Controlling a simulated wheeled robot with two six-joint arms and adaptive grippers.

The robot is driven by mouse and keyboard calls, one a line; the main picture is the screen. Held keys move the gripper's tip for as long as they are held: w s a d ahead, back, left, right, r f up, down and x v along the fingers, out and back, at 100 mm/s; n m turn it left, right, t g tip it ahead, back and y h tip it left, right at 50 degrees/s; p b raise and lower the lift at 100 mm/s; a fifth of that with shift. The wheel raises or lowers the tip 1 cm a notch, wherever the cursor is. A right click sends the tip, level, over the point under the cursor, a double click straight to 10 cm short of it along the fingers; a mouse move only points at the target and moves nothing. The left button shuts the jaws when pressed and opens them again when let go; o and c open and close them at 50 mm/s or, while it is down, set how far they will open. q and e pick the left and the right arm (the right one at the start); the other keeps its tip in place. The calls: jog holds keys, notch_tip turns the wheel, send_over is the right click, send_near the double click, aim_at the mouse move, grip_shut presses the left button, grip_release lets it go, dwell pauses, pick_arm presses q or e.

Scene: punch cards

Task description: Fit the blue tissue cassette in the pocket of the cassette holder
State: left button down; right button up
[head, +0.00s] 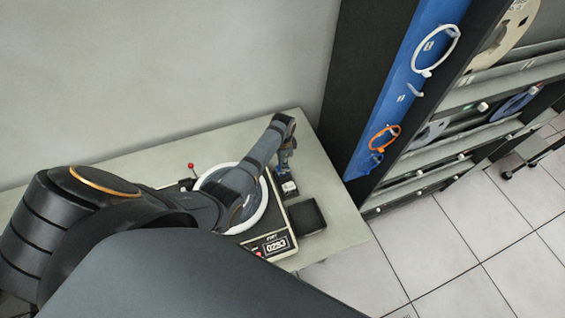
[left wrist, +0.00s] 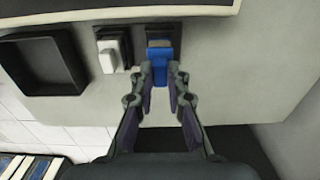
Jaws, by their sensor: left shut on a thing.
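The blue tissue cassette (left wrist: 159,54) is between the fingertips of my left gripper (left wrist: 160,72) in the left wrist view. The gripper is shut on its near end. The cassette overlaps the dark cassette holder (left wrist: 174,41); I cannot tell whether it is seated in the pocket or just above it. In the head view my left gripper (head: 285,158) points down at the right part of the table, and the cassette is too small to make out clearly. My right gripper is not in view.
A white piece (left wrist: 109,55) sits in a dark block left of the holder. An empty black tray (left wrist: 42,63) lies farther left; it also shows in the head view (head: 307,216). A machine with a number display (head: 275,246) stands beside them. The table's edge (head: 345,247) is close.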

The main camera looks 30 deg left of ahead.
pick_arm(q)
jog(key=shift+f+b, duration=0.55)
jog(key=shift+f, duration=0.35)
dwell(0.5)
jog(key=shift+f+b, duration=0.3)
jog(key=shift+f, duration=0.5)
jog(key=c, duration=1.3)
grip_release()
jog(key=shift+c, duration=0.7)
notch_tip(320, 180, up, 3)
jog(key=p, duration=0.2)
jog(key=shift+p, duration=0.3)
jog(key=shift+r, duration=2.55)
